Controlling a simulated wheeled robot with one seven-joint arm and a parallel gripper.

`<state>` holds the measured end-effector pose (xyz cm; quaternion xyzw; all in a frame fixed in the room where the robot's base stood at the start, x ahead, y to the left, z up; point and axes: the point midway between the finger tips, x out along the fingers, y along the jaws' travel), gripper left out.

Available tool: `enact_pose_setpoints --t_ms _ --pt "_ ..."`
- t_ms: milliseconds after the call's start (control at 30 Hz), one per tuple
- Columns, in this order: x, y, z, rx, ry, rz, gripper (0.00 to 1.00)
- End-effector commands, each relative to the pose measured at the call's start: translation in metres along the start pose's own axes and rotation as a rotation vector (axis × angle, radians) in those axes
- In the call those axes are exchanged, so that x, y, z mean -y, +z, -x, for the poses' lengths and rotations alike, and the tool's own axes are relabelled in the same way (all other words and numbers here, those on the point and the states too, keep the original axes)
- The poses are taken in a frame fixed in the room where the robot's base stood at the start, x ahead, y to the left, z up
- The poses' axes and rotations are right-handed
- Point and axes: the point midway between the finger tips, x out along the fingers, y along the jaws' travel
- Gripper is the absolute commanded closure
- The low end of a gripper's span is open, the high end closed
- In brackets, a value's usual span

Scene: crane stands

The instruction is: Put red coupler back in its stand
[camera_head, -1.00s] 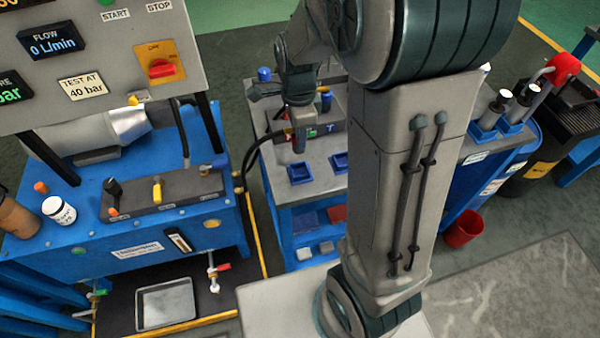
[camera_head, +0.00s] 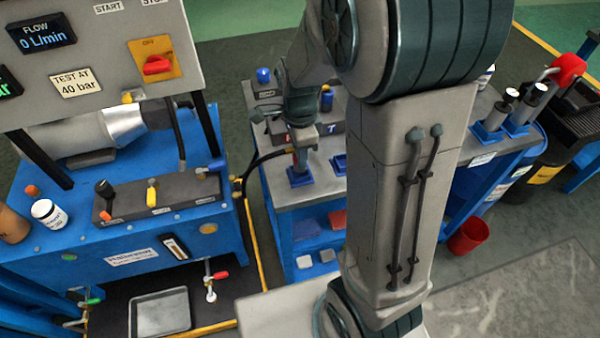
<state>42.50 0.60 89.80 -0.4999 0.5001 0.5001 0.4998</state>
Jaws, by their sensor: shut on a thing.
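My gripper (camera_head: 303,142) points down over the left blue stand (camera_head: 300,179) on the workbench. It is shut on the coupler, which is mostly hidden by the jaws and arm. Only a small bit of red shows beside the gripper, where a black hose (camera_head: 266,158) comes in from the left. The lower end of what I hold appears to be at or in the stand's opening; I cannot tell whether it is seated. A second blue stand (camera_head: 339,164) sits just to the right, partly hidden by my arm.
A grey block with a blue T label (camera_head: 331,128) stands behind the stands. The blue test rig (camera_head: 130,215) with its valve levers fills the left. Blue stands with cylinders (camera_head: 505,110) stand at the right. A red bucket (camera_head: 468,237) is on the floor.

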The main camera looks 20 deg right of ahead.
Motion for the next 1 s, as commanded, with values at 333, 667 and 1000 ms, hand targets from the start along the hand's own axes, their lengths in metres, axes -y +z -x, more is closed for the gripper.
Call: enact_pose_setpoints --t_ms 333,667,1000 --pt "0.000 0.000 -0.008 0.000 -0.001 0.000 0.95" --pt "0.000 0.000 -0.021 0.000 -0.001 0.000 0.95" --pt "0.000 0.000 -0.030 0.000 0.000 0.000 0.53"
